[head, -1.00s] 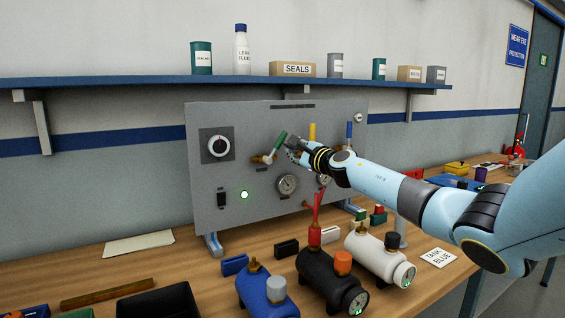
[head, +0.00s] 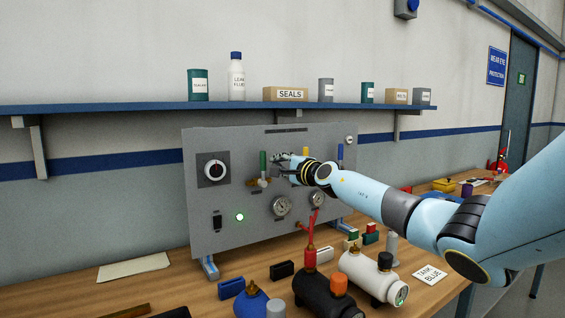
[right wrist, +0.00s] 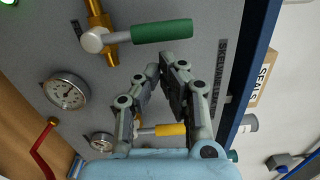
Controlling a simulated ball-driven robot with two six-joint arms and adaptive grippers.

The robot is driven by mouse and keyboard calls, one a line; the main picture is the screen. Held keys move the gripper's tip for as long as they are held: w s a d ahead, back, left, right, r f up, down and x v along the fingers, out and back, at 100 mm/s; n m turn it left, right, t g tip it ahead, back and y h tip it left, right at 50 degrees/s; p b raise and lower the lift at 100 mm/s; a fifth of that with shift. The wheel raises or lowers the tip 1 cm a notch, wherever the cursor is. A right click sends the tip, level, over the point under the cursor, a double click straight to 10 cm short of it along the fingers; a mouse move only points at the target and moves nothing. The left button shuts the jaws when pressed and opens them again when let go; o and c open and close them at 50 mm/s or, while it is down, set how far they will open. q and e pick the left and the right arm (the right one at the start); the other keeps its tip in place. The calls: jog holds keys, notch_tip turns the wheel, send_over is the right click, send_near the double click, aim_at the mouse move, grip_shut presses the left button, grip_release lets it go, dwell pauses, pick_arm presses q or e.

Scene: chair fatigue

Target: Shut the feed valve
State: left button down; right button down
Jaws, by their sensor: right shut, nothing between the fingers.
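The grey panel (head: 235,228) carries several valves with coloured lever handles. No readable label shows which one is the feed valve. The green handle (head: 263,163) stands upright in the head view. In the right wrist view the green handle (right wrist: 162,31) lies crosswise to its brass pipe (right wrist: 104,45). My right gripper (head: 280,160) is just right of the green handle, its fingers shut and empty. In the right wrist view the fingertips (right wrist: 161,66) are apart from the green handle. The yellow handle (right wrist: 171,129) shows partly behind the fingers. My left gripper is out of view.
A blue handle (head: 340,152) is right of my wrist. Tanks (head: 370,277) stand on the bench in front. A shelf (head: 140,110) with cans and boxes runs above.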

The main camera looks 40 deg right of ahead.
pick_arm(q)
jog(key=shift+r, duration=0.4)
pick_arm(e)
jog(key=shift+a+r, duration=0.15)
jog(key=shift+a, duration=0.15)
